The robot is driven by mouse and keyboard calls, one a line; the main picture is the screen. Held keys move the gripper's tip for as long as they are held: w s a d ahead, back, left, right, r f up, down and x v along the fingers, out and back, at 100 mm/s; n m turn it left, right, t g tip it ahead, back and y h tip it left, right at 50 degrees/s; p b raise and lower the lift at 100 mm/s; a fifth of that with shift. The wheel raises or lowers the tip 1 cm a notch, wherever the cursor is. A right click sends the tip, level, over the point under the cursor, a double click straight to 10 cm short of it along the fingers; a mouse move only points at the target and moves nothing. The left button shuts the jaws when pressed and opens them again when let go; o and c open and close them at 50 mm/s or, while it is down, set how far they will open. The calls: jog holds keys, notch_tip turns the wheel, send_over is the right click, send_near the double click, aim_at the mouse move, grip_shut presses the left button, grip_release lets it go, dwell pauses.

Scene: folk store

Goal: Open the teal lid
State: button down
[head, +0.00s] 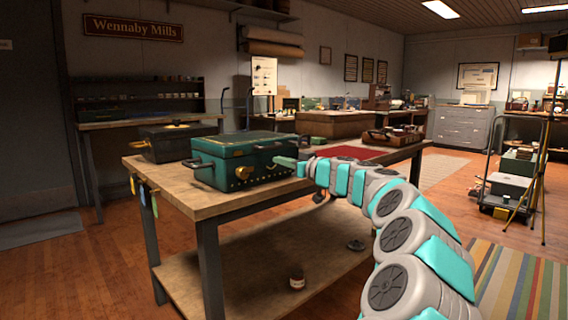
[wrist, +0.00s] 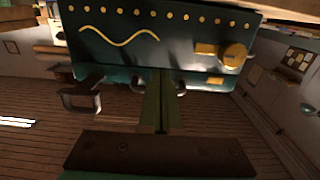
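The teal chest (head: 248,180) stands on the workbench with its teal lid (head: 235,143) down. Gold studs, a round gold knob (head: 243,172) and dark side handles decorate it. In the wrist view the chest wall (wrist: 130,45) fills the top, with a gold wavy line and the knob (wrist: 235,55). My gripper (head: 283,161) is at the chest's right end in the head view. In the wrist view its green fingers (wrist: 160,78) lie close together, in front of a grey curved handle (wrist: 181,86). I cannot tell whether they touch it.
A black case (head: 172,143) stands left of the chest on the workbench (head: 185,200). A red mat (head: 352,152) and a wooden tray of items (head: 392,136) lie to the right. A small jar (head: 297,277) stands on the lower shelf. The floor at right holds a trolley (head: 508,185).

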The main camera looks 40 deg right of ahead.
aim_at(265, 155)
jog(key=shift+w, duration=0.25)
jog(key=shift+w+a, duration=0.1)
jog(key=shift+w, duration=0.25)
jog(key=shift+w+b, duration=0.4)
jog(key=shift+w, duration=0.95)
jog(key=shift+w+a, duration=0.15)
jog(key=shift+w, duration=0.2)
jog(key=shift+w, duration=0.15)
jog(key=shift+s+b, duration=0.4)
jog(key=shift+b, duration=0.3)
jog(key=shift+r, duration=0.15)
jog(key=shift+r+p, duration=0.5)
jog(key=shift+r, duration=0.7)
